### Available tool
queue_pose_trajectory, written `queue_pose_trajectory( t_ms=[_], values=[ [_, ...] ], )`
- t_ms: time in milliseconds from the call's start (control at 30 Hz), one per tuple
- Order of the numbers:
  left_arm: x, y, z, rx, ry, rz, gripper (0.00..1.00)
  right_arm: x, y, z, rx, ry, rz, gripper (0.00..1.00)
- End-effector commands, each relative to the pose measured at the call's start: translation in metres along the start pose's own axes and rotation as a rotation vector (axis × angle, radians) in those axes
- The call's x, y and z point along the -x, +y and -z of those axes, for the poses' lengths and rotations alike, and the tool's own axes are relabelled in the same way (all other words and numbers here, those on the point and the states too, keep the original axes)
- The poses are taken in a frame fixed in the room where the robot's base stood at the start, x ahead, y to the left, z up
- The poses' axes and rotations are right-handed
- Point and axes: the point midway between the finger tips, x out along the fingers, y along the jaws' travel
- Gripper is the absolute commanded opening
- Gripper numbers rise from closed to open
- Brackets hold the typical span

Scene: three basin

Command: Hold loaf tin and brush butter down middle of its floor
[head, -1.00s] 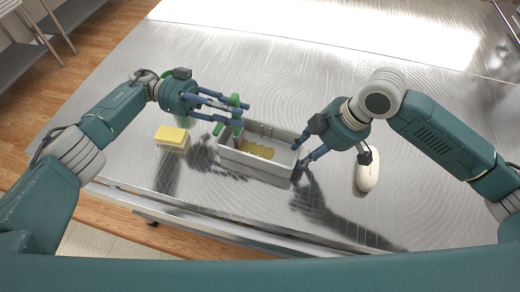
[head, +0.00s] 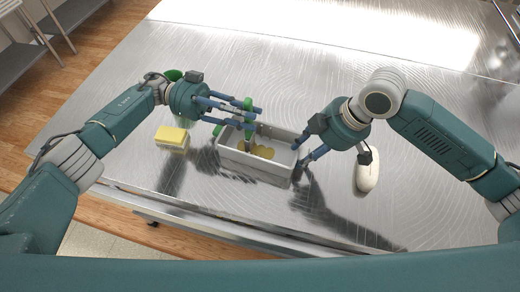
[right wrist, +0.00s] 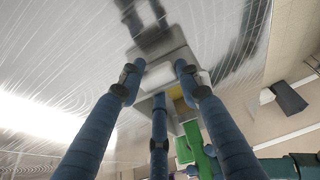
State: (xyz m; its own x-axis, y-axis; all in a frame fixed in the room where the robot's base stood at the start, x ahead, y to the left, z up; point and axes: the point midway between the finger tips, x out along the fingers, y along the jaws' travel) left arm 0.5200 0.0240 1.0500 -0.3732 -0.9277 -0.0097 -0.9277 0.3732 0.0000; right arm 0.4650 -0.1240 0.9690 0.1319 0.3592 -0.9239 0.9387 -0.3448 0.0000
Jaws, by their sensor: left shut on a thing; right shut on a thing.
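The grey loaf tin (head: 250,167) stands on the metal table with its open side up, and yellow butter (head: 264,152) lies in patches on its floor. My right gripper (head: 299,157) is shut on the tin's right end; the tin also shows between its fingers in the right wrist view (right wrist: 172,48). My left gripper (head: 256,119) is shut on the green-handled brush (head: 248,104), held roughly upright over the left part of the tin. The brush's lower end reaches down inside the tin. Whether the bristles touch the floor is hard to tell.
A yellow butter block (head: 172,134) sits on the table left of the tin. A pale oval object (head: 367,177) lies to the right, near my right arm. The metal table (head: 290,65) is clear behind the tin; its front edge is close.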

Motion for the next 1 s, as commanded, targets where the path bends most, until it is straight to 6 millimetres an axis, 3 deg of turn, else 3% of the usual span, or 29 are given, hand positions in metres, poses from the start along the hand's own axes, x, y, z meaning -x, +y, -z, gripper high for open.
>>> queue_pose_trajectory(
  t_ms=[200, 767, 1000],
  values=[
    [-0.012, 0.001, 0.0, 0.001, 0.0, 0.001, 0.0, 0.001, 0.0, 0.001, 0.001, 0.003, -0.001, 0.04],
    [-0.013, 0.0, -0.001, 0.0, 0.0, 0.001, 0.0, 0.001, 0.0, 0.001, 0.001, 0.002, 0.0, 0.04],
    [-0.033, 0.001, 0.0, 0.0, 0.0, -0.002, 0.0, 0.0, 0.0, 0.001, 0.001, 0.002, 0.0, 0.04]
  ],
)
